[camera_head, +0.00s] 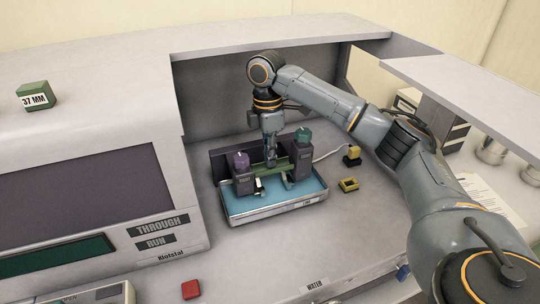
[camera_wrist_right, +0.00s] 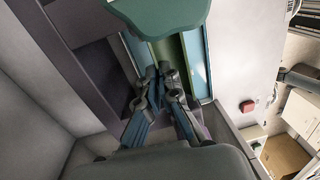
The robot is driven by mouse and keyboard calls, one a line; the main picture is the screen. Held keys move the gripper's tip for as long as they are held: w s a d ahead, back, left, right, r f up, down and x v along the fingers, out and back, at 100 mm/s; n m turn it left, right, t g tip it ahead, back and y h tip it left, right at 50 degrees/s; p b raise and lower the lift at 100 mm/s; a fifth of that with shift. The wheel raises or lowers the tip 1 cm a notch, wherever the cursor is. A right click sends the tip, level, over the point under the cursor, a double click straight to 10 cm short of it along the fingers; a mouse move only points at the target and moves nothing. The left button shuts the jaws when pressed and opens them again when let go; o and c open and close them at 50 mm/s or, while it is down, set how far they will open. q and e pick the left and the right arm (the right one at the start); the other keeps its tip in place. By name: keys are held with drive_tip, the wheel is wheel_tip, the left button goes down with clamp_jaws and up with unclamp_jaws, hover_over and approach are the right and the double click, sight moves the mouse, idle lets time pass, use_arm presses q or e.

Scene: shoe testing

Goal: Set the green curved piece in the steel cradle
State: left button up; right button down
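A long green piece (camera_head: 283,164) lies between two dark posts over the blue-floored tray (camera_head: 277,212) in the head view. A green strip (camera_wrist_right: 172,52), likely the same piece, shows past the fingers in the wrist view. My right gripper (camera_head: 271,158) points down at the green piece from above, between the posts. Its fingers (camera_wrist_right: 160,80) look close together in the wrist view, but the fingertips are hidden, so a grip cannot be confirmed. Small bright metal parts (camera_head: 289,181) by the posts may belong to the steel cradle; whether the piece rests there is unclear. My left gripper is out of view.
A large green knob (camera_wrist_right: 160,15) fills the wrist view's top. Yellow parts (camera_head: 348,185) stand right of the tray. A 37 MM block (camera_head: 36,96) sits at upper left.

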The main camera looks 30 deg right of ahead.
drive_tip(key=shift+f, duration=1.65)
drive_tip(key=c, duration=1.4)
unclamp_jaws()
drive_tip(key=shift+c, duration=0.2)
wheel_tip(320, 180, up, 12)
drive_tip(key=w, duration=0.1)
drive_tip(key=shift+d, duration=0.15)
drive_tip(key=shift+f, duration=0.1)
